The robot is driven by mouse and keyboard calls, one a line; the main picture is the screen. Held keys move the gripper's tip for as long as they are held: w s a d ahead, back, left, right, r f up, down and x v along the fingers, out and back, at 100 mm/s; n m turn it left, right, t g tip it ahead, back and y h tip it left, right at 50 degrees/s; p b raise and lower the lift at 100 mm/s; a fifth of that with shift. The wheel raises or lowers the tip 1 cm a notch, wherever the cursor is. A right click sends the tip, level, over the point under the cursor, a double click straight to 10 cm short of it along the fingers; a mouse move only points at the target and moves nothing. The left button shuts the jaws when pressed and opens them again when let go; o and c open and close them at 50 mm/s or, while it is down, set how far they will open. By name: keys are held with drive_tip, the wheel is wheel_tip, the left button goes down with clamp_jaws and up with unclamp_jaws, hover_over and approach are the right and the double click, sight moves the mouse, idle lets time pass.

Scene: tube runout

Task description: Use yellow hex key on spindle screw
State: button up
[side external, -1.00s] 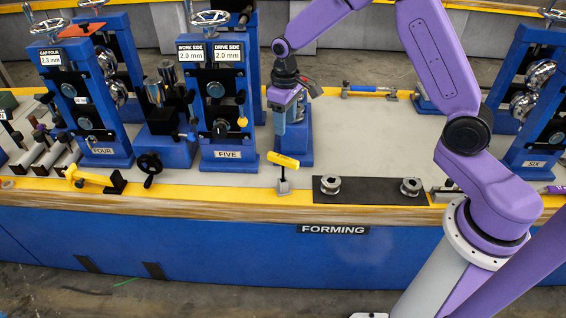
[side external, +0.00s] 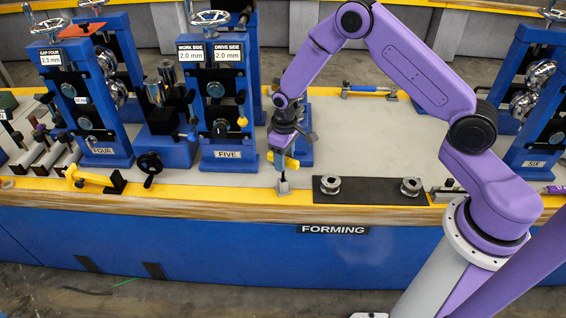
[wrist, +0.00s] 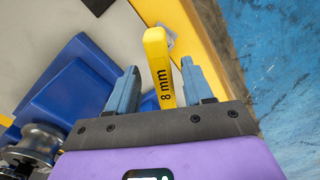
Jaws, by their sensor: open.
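The yellow hex key (side external: 291,163) stands upright in a small grey holder (side external: 283,187) on the bench's yellow front edge. Its yellow handle (wrist: 158,65), marked "8 mm", shows in the wrist view between my two fingers. My gripper (side external: 283,158) is at the handle, pointing down. In the wrist view my gripper (wrist: 157,85) is open, one blue-grey finger on each side of the handle, with a gap showing at least on the right. A blue stand labelled FIVE (side external: 220,110) is to the left of my gripper. I cannot make out which part is the spindle screw.
A black mat (side external: 370,197) with two metal rollers lies right of the holder. A yellow tool (side external: 88,178) lies at the front left. Stand SIX (side external: 537,110) is at the far right. The grey bench top (side external: 390,145) is clear in the middle.

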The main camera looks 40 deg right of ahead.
wheel_tip(320, 180, down, 4)
drive_tip(key=shift+a, duration=0.15)
clamp_jaws()
drive_tip(key=shift+r, duration=0.1)
wheel_tip(320, 180, up, 10)
drive_tip(key=shift+f, duration=0.1)
idle(0.6)
